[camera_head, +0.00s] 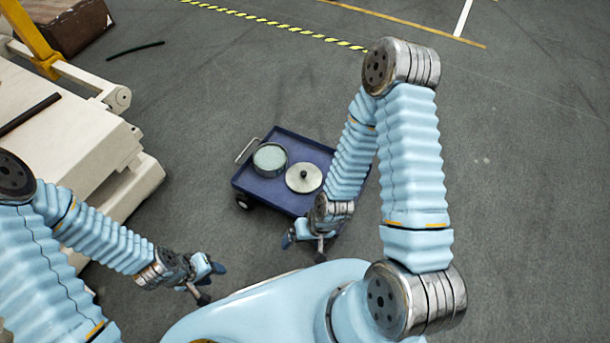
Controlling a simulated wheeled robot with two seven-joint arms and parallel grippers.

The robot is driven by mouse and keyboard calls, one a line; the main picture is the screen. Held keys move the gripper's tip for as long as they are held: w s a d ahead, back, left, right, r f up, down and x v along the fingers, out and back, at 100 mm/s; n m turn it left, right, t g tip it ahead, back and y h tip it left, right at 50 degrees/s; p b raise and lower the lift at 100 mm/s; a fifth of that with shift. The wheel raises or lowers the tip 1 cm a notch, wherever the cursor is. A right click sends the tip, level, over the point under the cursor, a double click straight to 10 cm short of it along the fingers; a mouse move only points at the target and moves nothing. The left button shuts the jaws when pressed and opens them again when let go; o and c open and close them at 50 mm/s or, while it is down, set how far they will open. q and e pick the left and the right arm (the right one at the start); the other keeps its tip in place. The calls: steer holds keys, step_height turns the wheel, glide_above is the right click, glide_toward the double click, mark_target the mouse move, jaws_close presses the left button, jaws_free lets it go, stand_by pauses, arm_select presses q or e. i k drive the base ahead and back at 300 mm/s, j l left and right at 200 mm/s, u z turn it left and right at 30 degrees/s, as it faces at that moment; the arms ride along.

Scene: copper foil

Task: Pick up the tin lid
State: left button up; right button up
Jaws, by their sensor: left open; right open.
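The tin lid (305,178) is a round, pale metal disc with a dark knob in its middle. It lies flat on the right part of a blue cart (290,142). A round tin (270,159) with a pale green top surface stands beside it on the left, apart from the lid. My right gripper (305,240) is open, below the lid in the picture, near the cart's front edge and not touching the lid. My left gripper (207,283) is open and empty, left of and below the cart in the picture. My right arm hides the cart's right side.
A cream-coloured machine (75,135) stands at the left. A brown box (75,25) is at the top left, with a dark rod (136,48) on the floor near it. Yellow-black tape (265,20) crosses the floor behind the cart. The grey floor at right is clear.

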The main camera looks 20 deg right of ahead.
mark_target(303, 177)
steer(key=i+j+z, duration=0.4)
steer(key=j, duration=0.25)
steer(key=i+j+z, duration=0.2)
steer(key=i+j, duration=0.15)
